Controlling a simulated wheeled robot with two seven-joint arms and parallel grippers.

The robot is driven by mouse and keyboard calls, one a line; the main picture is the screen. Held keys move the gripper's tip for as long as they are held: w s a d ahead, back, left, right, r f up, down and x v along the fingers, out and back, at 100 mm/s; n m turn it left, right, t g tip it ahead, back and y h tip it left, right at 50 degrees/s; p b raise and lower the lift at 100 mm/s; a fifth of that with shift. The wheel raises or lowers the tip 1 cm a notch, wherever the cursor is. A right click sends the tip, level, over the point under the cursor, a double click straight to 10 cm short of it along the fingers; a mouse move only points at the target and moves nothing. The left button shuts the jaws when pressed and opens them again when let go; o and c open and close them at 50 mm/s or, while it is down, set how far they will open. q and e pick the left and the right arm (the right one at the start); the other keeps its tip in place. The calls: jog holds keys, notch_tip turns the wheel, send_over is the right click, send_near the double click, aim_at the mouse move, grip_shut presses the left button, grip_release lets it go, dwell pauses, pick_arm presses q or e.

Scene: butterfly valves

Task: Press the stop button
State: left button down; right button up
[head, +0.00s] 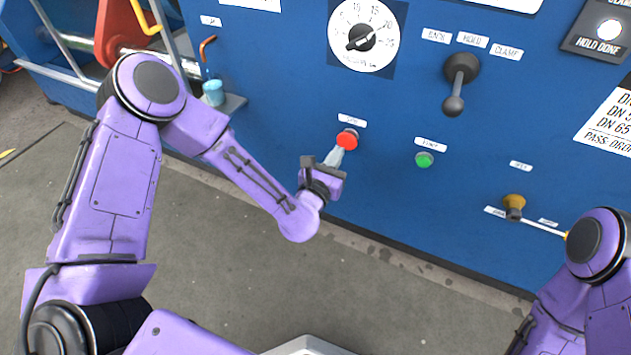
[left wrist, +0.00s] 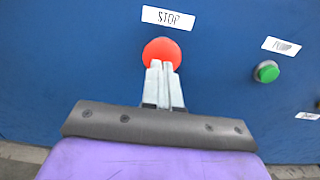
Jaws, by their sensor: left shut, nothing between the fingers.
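The red stop button (head: 347,140) sits on the blue panel below a small white label. In the left wrist view the red button (left wrist: 161,53) shows under a label reading STOP (left wrist: 168,17). My left gripper (head: 337,153) is shut and empty, with its fingertips at the lower part of the button. In the left wrist view the closed fingers (left wrist: 163,70) overlap the button's lower edge; whether they touch it or stop just short, I cannot tell. My right gripper is out of view; only part of my right arm shows at the lower right.
A green button (head: 424,160) is to the right of the red one. A black lever (head: 458,85), a dial (head: 361,37) and a yellow-brown knob (head: 514,203) are also on the panel (head: 290,100). A blue cup (head: 213,93) stands on a small ledge at left. The floor in front is clear.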

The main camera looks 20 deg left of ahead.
pick_arm(q)
jog(key=s, duration=1)
jog(key=shift+a, duration=0.15)
jog(key=s+a+f+m+g, duration=0.2)
jog(key=s+f+m+g, duration=0.2)
jog(key=f+m, duration=0.5)
jog(key=s+a+f+m+g, duration=0.1)
jog(key=s+f+m+g, duration=0.3)
jog(key=f+m, duration=0.55)
jog(key=s+a+f+m+g+y+p, duration=0.15)
jog(key=s+a+f+m+g, duration=0.3)
jog(key=s, duration=0.45)
jog(key=s+a+f+m+g+y, duration=0.1)
jog(key=s+a+m+g+y, duration=0.2)
jog(key=s+a+m, duration=0.5)
notch_tip(320, 180, up, 27)
jog(key=d+n+p, duration=0.1)
jog(key=n+p, duration=0.1)
jog(key=p, duration=2.3)
jog(key=shift+w+f+t+p, duration=0.15)
jog(key=shift+f+t+p, duration=0.05)
jog(key=shift+t+p, duration=0.2)
